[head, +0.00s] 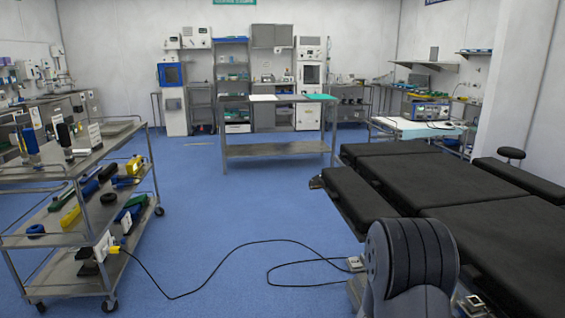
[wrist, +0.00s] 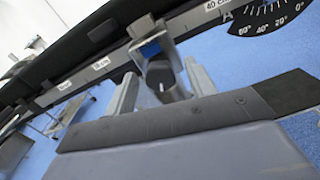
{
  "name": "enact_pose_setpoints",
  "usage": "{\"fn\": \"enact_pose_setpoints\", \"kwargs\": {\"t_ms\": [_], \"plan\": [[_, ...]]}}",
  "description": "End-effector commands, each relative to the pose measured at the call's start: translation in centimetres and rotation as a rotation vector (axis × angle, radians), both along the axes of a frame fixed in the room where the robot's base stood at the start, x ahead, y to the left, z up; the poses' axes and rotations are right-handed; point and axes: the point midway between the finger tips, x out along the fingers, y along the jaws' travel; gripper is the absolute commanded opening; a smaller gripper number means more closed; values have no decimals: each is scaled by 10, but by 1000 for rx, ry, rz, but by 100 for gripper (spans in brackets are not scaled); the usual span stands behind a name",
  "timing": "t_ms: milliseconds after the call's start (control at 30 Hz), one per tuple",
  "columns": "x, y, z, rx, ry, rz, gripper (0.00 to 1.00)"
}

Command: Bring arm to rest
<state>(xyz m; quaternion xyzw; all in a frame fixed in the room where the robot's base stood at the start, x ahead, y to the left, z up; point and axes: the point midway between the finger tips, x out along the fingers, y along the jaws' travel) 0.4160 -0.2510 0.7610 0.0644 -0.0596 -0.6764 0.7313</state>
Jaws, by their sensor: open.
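The operating table (head: 440,180) has black pads and fills the right side of the head view. In the wrist view its side rail (wrist: 90,72) runs diagonally, with centimetre labels. My gripper (wrist: 161,74) is open, with one grey finger on each side of a dark knob (wrist: 158,80) below a clamp with a blue square. I cannot tell whether the fingers touch it. A grey and dark ribbed rounded part stands low in the head view, in front of the table, and hides part of its edge. My gripper is not clearly visible there.
A trolley (head: 88,198) with tools stands at left. A black cable (head: 225,262) runs across the blue floor towards the operating table. A steel table (head: 275,150) stands behind. The middle floor is otherwise clear. An angle dial (wrist: 268,16) shows at upper right in the wrist view.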

Motion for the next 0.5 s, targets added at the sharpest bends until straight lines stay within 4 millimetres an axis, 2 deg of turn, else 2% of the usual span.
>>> {"fn": "enact_pose_setpoints", "kwargs": {"t_ms": [500], "plan": [[-5,76,0,-1,15,5,52]]}}
